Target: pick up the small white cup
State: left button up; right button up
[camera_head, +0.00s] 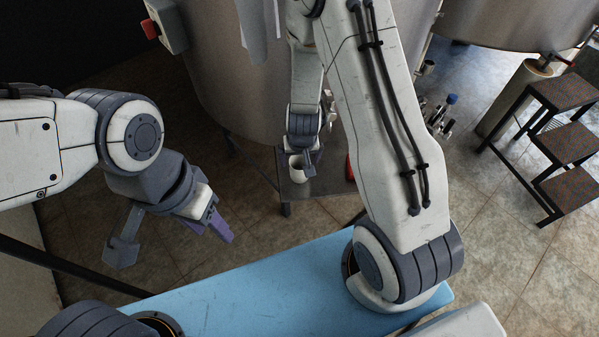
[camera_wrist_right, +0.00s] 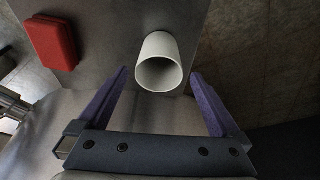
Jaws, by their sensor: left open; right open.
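The small white cup (camera_head: 297,168) stands on a small grey metal shelf (camera_head: 322,183) in front of the big steel tank, partly hidden by my right gripper (camera_head: 300,160). In the right wrist view the cup (camera_wrist_right: 160,62) lies ahead of and between the two purple fingers of my right gripper (camera_wrist_right: 158,95), its dark opening facing the camera. The fingers are open, with a gap to each side of the cup. My left gripper (camera_head: 222,228) is open and empty, left of the shelf, above the floor.
A red block (camera_wrist_right: 51,42) lies on the shelf beside the cup. The steel tank (camera_head: 215,75) rises close behind.

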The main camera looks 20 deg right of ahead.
aim_at(299, 166)
jog(key=shift+b+x, duration=0.5)
jog(key=shift+x, duration=2.55)
jog(key=shift+w+d+r, duration=0.1)
jog(key=c, duration=1.4)
